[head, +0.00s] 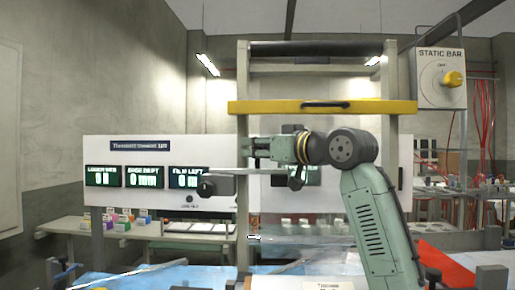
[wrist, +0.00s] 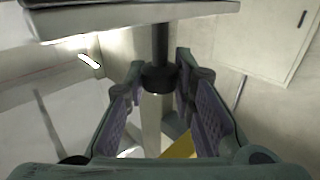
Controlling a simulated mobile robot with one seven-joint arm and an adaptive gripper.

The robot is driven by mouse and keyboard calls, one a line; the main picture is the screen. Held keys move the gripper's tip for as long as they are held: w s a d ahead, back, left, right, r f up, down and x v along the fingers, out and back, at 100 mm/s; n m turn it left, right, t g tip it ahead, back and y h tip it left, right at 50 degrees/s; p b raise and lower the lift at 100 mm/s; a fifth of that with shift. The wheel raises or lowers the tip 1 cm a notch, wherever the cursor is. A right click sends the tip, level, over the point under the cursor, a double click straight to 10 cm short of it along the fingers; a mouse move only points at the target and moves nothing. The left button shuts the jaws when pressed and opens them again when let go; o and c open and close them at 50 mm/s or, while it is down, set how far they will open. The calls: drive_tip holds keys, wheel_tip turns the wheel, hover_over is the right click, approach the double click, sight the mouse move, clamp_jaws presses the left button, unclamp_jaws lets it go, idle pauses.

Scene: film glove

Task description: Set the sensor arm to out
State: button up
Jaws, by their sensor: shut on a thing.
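The sensor arm (head: 222,176) is a grey bar with a dark round knob at its left end, low beside the left upright of the frame. It also shows in the wrist view as a pale plate (wrist: 120,14) along the top edge, with a dark post (wrist: 160,45) joined to it. My gripper (head: 250,148) is just above the bar in the head view, pointing left. In the wrist view, the fingers of my gripper (wrist: 160,74) are shut on the post near its dark collar. Where the post joins the bar is unclear in the head view.
A yellow beam (head: 290,107) crosses the frame above my gripper. A white panel (head: 130,200) with green readouts stands behind. Small coloured boxes (head: 124,224) sit on a bench at left.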

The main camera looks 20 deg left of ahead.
clamp_jaws()
drive_tip(key=shift+s, duration=0.1)
idle(0.3)
